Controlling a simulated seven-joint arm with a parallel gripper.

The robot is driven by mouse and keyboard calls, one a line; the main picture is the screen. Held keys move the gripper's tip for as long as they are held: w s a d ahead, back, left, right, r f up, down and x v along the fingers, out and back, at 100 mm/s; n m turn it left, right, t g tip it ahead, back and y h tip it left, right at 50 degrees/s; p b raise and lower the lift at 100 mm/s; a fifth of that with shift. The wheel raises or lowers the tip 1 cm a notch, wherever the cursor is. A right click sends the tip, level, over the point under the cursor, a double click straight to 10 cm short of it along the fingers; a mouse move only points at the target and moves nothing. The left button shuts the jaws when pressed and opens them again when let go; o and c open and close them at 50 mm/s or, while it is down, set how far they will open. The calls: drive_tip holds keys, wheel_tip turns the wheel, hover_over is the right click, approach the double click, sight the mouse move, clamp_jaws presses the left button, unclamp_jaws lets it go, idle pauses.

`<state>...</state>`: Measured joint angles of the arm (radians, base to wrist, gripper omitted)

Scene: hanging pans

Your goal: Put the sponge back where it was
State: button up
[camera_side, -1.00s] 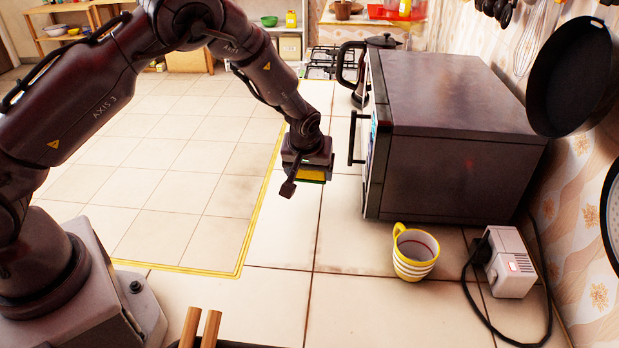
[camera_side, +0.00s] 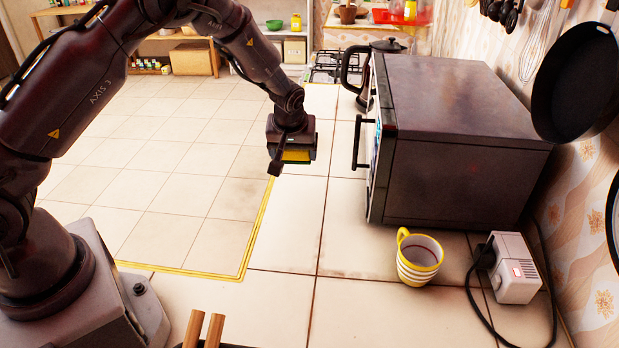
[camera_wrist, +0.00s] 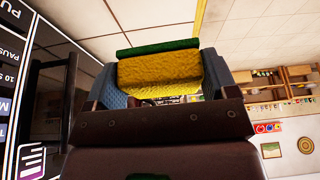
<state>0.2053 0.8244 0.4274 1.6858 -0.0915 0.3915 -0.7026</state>
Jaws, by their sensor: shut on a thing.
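The sponge, yellow with a green layer, shows in the wrist view (camera_wrist: 160,75) between the two fingers of my gripper (camera_wrist: 165,90). In the side view my gripper (camera_side: 292,150) hangs in the air left of the microwave, and a yellow strip of the sponge (camera_side: 296,156) shows under it. The gripper is shut on the sponge. Part of the sponge is hidden by the fingers and the gripper body.
A grey microwave (camera_side: 450,170) with a black handle stands to the right. Near it are a yellow-and-white striped mug (camera_side: 418,260), a white plug box (camera_side: 514,268) with a cable, and a black pan (camera_side: 572,85) on the wall. The tiled counter (camera_side: 285,225) below the gripper is clear.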

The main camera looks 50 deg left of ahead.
drive_tip(key=s+a+r+m, duration=0.3)
drive_tip(key=s+a, duration=0.1)
drive_tip(key=s, duration=0.1)
drive_tip(key=m+t+h, duration=0.1)
drive_tip(key=m+h, duration=0.1)
approach(308, 169)
drive_tip(key=shift+w+a+f, duration=0.1)
drive_tip(key=shift+w+f, duration=0.3)
drive_tip(key=shift+f, duration=0.15)
drive_tip(key=shift+w+a+f, duration=0.15)
drive_tip(key=shift+w+f, duration=0.2)
drive_tip(key=shift+f, duration=0.2)
drive_tip(key=shift+w+f, duration=0.1)
drive_tip(key=shift+f, duration=0.1)
drive_tip(key=shift+w+f, duration=0.15)
drive_tip(key=shift+f, duration=1.5)
